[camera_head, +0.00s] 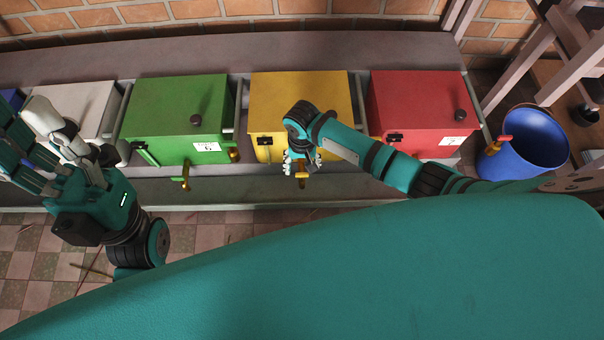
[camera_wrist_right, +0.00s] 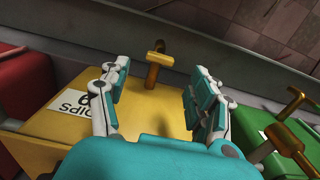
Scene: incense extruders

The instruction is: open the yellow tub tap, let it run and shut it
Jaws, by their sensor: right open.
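The yellow tub (camera_head: 300,91) stands on a shelf between the green and red tubs. Its brass tap (camera_head: 302,173) sticks out at the front, partly behind my right gripper (camera_head: 301,160). In the right wrist view the tap (camera_wrist_right: 155,68) has a short cross handle and shows beyond the fingers, in the gap between them. My right gripper (camera_wrist_right: 157,100) is open and empty, above the yellow tub's front (camera_wrist_right: 160,110), apart from the tap. My left gripper (camera_head: 42,145) is at the far left, over the white tub; its jaw state is unclear.
The green tub (camera_head: 165,105) has a brass tap (camera_head: 186,178) close to the left of the yellow one. The red tub (camera_head: 415,98) stands to the right. A blue bucket (camera_head: 535,140) and a wooden frame are at the right. A tiled floor lies in front.

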